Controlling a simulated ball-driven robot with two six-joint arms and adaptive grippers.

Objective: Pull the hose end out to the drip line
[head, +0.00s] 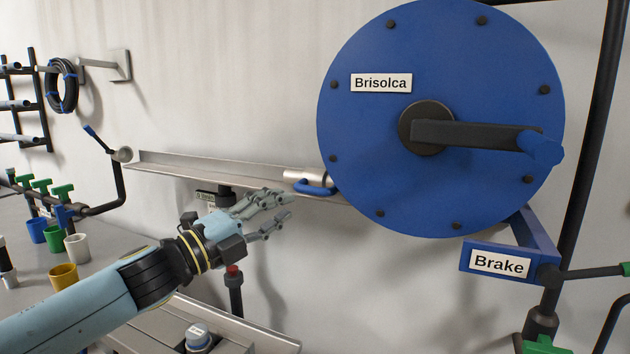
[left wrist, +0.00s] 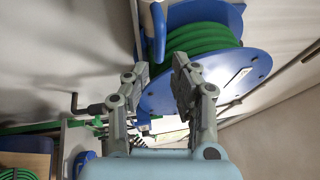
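The blue hose reel (head: 365,140) labelled Brisolca hangs at the right in the head view; green hose (left wrist: 203,40) is wound on it in the left wrist view. A silver hose end (head: 302,175) with a blue loop handle (head: 313,188) lies at the right end of the metal trough, beside the reel. The blue handle also shows in the left wrist view (left wrist: 156,38). My left gripper (head: 287,204) is open and empty, just below and left of the handle, apart from it in the picture. Its two fingers (left wrist: 158,70) are spread. My right gripper is out of view.
The metal trough (head: 190,169) runs left along the wall. A black crank (head: 470,132) sticks out from the reel, with a Brake bracket (head: 500,263) below. Coloured cups (head: 63,276) and green valves (head: 63,191) stand at the left. A grey-capped jar (head: 198,336) stands in front.

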